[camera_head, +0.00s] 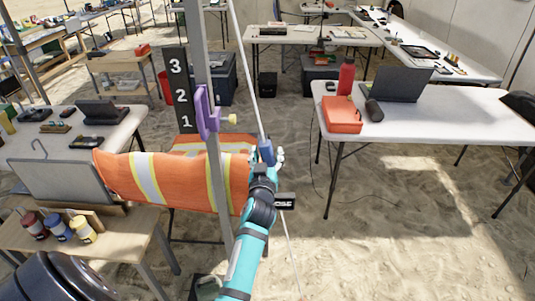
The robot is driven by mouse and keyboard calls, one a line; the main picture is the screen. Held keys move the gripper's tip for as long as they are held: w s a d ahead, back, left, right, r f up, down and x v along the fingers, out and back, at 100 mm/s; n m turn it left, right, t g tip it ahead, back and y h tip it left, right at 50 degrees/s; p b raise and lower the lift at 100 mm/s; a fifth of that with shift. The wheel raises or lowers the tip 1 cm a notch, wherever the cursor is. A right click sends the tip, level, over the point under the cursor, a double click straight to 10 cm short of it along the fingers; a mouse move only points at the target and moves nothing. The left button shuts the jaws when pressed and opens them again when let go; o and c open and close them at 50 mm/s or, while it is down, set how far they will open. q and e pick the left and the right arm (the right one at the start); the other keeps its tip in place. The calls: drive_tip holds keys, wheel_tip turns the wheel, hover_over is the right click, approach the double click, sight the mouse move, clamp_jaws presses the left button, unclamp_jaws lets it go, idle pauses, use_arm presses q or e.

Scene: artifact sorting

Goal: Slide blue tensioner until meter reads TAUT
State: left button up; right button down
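The blue tensioner (266,152) sits on a pale slanting line that runs from the top of the view down toward the sand. My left gripper (279,157) is at the tensioner, with pale fingers just to its right. My teal arm hides part of this spot, so I cannot tell whether the fingers are closed on it. A black meter label (285,201) shows beside my wrist; only the letters "OSE" are readable, the rest is hidden. My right gripper is not in view.
A grey post (219,170) with a purple clamp (206,112) stands left of the line, by a black board (180,92) numbered 3, 2, 1. Orange reflective fabric (185,180) hangs behind the post. A white table (440,115) stands right, with open sand before it.

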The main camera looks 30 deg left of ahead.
sight(265, 150)
use_arm(q)
drive_tip(key=shift+c, duration=0.8)
drive_tip(key=c, duration=0.9)
clamp_jaws()
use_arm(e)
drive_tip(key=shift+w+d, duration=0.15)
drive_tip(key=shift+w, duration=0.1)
